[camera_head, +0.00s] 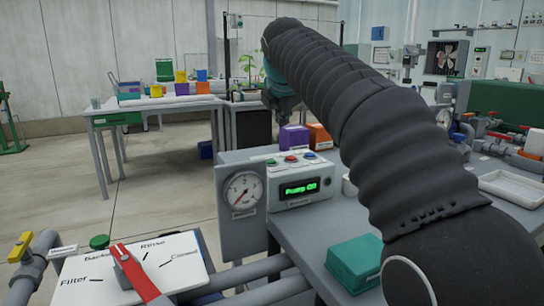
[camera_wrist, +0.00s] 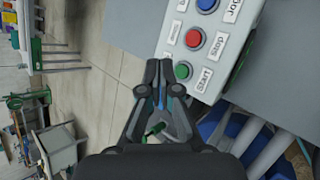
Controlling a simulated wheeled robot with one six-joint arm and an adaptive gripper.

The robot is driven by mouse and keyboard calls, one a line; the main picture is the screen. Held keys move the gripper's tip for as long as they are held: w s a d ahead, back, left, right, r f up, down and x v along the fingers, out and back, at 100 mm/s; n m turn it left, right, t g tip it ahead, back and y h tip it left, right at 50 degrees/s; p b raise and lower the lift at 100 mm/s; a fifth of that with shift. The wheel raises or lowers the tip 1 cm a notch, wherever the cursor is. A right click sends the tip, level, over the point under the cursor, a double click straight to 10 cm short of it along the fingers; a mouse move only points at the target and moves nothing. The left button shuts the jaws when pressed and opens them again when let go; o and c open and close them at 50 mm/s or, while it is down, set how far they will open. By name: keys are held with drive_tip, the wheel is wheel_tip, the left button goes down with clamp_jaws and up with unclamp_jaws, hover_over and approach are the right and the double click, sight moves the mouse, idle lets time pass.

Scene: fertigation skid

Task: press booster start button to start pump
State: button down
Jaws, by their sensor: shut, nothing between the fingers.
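The booster control box (camera_head: 300,180) is a white box on the grey bench. Its green display reads "Pump On" (camera_head: 300,189). On its top are a green start button (camera_head: 271,162), a red stop button (camera_head: 291,158) and a blue jog button (camera_head: 310,155). In the wrist view the green button (camera_wrist: 183,71) is labelled Start, the red one (camera_wrist: 194,38) Stop. My gripper (camera_wrist: 162,68) is shut and empty, its tips just left of the green button in that view. I cannot tell its height above the box.
A pressure gauge (camera_head: 243,191) stands left of the box. A valve panel with a red lever (camera_head: 133,272) is at front left. A teal box (camera_head: 354,262) and white tray (camera_head: 512,187) lie on the bench. Purple (camera_head: 293,138) and orange (camera_head: 319,136) boxes stand behind.

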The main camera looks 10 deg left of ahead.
sight(271, 162)
drive_tip(key=a, duration=0.1)
drive_tip(key=w+a+n, duration=0.1)
drive_tip(key=a, duration=0.1)
drive_tip(key=shift+w+r+n, duration=0.25)
drive_tip(key=shift+r+n, duration=0.05)
wheel_tip(271, 162, down, 8)
drive_tip(key=b, duration=0.5)
drive_tip(key=shift+f, duration=0.15)
drive_tip(key=shift+f+b, duration=0.3)
drive_tip(key=shift+b, duration=0.05)
drive_tip(key=shift+f, duration=0.2)
idle(1.0)
drive_tip(key=shift+f, duration=0.15)
